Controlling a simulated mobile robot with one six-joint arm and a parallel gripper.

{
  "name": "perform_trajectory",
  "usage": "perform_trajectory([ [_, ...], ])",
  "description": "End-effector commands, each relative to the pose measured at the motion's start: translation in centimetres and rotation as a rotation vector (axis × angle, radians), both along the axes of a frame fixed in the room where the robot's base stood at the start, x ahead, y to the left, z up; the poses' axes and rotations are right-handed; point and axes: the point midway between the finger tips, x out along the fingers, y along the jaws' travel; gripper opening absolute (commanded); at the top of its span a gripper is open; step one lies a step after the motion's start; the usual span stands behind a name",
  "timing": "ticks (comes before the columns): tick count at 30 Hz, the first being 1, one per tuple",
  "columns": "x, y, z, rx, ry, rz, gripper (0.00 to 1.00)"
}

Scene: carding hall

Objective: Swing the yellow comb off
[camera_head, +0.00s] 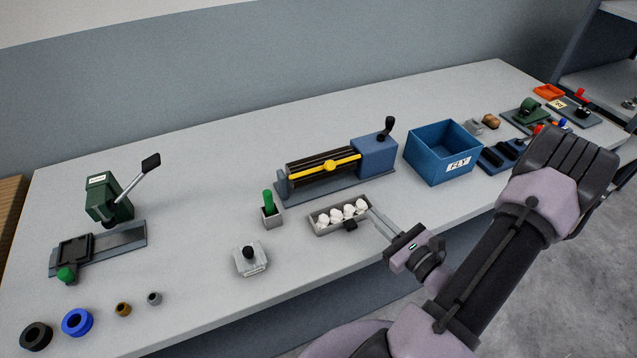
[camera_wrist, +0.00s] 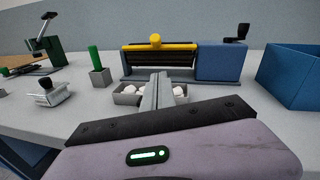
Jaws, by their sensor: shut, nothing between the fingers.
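The yellow comb (camera_head: 325,167) is a thin bar with a knob at its middle. It lies along the front of the dark ribbed roller (camera_head: 307,162) on a blue-grey carding machine (camera_head: 375,155) with a black crank. In the wrist view the yellow comb (camera_wrist: 158,44) runs across the top of the roller. My gripper (camera_head: 369,208) is shut and empty, at the right end of the grey tray of white tufts (camera_head: 317,227), in front of the machine. In the wrist view my gripper's fingers (camera_wrist: 160,82) point towards the roller, below and apart from the comb, and hide part of the tray.
A blue bin marked FLY (camera_head: 437,168) stands right of the machine. A green-handled tool in a small holder (camera_head: 271,215) and a grey block with a black knob (camera_head: 249,263) stand to the left. A green lever press (camera_head: 106,200) is far left. Bare table lies between.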

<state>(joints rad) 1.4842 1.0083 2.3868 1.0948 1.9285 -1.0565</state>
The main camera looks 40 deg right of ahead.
Motion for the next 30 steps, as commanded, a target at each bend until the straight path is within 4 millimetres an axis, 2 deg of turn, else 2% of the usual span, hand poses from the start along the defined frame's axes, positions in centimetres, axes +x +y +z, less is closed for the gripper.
perform_trajectory([
  [8,0.5,0.1,0.0,-0.002,0.001,0.008,0.00],
  [11,1.9,0.2,-0.1,-0.004,0.002,0.013,0.00],
  [23,10.5,-0.2,-0.3,-0.004,0.000,0.013,0.00],
  [25,11.3,-0.1,0.9,-0.006,0.000,0.012,0.00],
  [30,12.7,0.0,2.2,-0.004,0.000,0.010,0.00],
])
